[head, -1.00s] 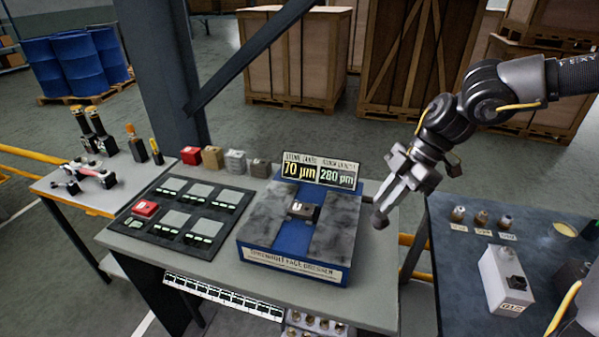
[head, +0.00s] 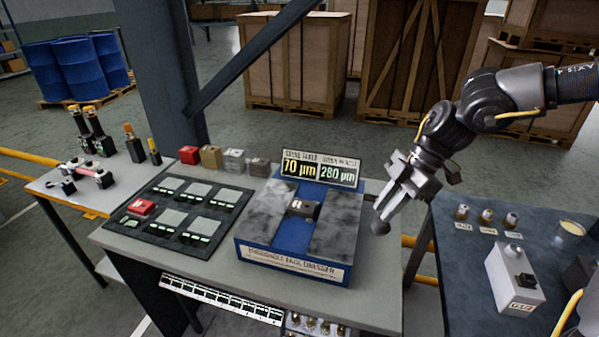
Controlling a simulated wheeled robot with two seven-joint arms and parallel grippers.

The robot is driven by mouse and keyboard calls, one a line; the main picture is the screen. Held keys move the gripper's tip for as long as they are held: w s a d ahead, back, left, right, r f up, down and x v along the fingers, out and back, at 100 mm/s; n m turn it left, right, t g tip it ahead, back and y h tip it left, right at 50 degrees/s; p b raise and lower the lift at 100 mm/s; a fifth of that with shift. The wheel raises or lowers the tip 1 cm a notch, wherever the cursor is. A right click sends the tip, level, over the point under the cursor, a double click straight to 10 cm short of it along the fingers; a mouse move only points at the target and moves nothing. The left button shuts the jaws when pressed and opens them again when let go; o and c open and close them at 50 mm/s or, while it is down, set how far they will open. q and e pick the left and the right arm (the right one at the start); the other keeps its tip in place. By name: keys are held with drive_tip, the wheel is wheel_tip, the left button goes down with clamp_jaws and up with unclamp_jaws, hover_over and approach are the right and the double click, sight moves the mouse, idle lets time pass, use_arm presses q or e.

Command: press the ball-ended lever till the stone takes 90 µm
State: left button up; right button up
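The blue dresser (head: 342,273) stands on the grey bench with two grey stone-like slabs and a small dark block (head: 303,208) between them. Its display (head: 320,170) reads 70 µm at left and 280 µm at right; the small headings are blurred. The lever's dark ball (head: 380,227) shows at the dresser's right side; most of its arm is hidden. My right gripper (head: 384,213) points down just above the ball, its fingers together with nothing visible between them. I cannot tell whether they touch the ball. My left gripper is not in view.
A black panel (head: 150,238) with several pale pads and a red block (head: 141,207) lies left of the dresser. Several small blocks (head: 211,157) stand behind it. A dark table (head: 450,270) at right holds a white box (head: 514,278). A grey post rises behind the bench.

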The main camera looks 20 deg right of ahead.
sight(389, 227)
drive_tip(key=shift+s+a+f+b, duration=0.2)
drive_tip(key=shift+s+f+b, duration=0.05)
drive_tip(key=shift+f+b, duration=0.45)
drive_tip(key=shift+s+a+f+b, duration=0.15)
drive_tip(key=shift+s+f+b, duration=0.05)
drive_tip(key=shift+f+b, duration=0.5)
drive_tip(key=shift+s+a+f+b, duration=0.2)
drive_tip(key=shift+s+f+b, duration=0.05)
drive_tip(key=shift+f+b, duration=0.45)
drive_tip(key=shift+s+a+f+b, duration=0.15)
drive_tip(key=shift+s+f+b, duration=0.05)
drive_tip(key=shift+f+b, duration=0.2)
drive_tip(key=shift+s+a+f+b, duration=0.1)
drive_tip(key=shift+s+f+b, duration=0.1)
drive_tip(key=shift+f+b, duration=0.2)
